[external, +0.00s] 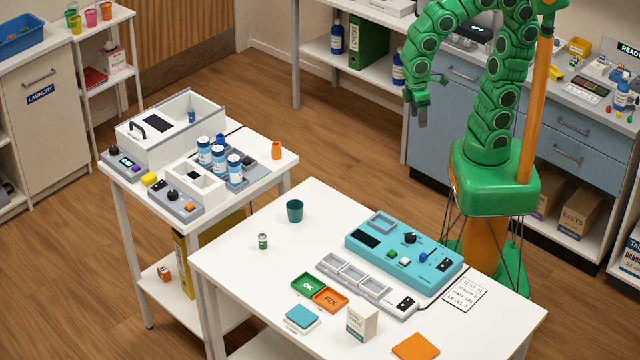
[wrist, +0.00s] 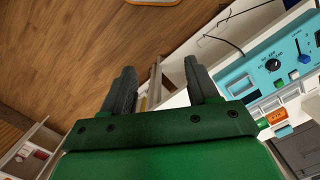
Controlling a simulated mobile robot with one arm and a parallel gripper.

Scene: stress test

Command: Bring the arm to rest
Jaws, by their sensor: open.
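My green arm rises from its base behind the white table and arches over to the left. My gripper (external: 420,118) hangs from its end, pointing down, in free air above the floor beyond the table's far edge. In the wrist view my gripper (wrist: 157,90) shows two dark fingers set well apart, with nothing between them. It is open and empty and touches nothing that I can see.
The white table (external: 240,262) carries a teal console (external: 400,247), a green cup (external: 294,211), OK and FIX trays and a small box (external: 362,323). A smaller white table (external: 262,172) with bottles stands left. Blue drawers (external: 440,130) stand behind my arm. Wooden floor is clear between.

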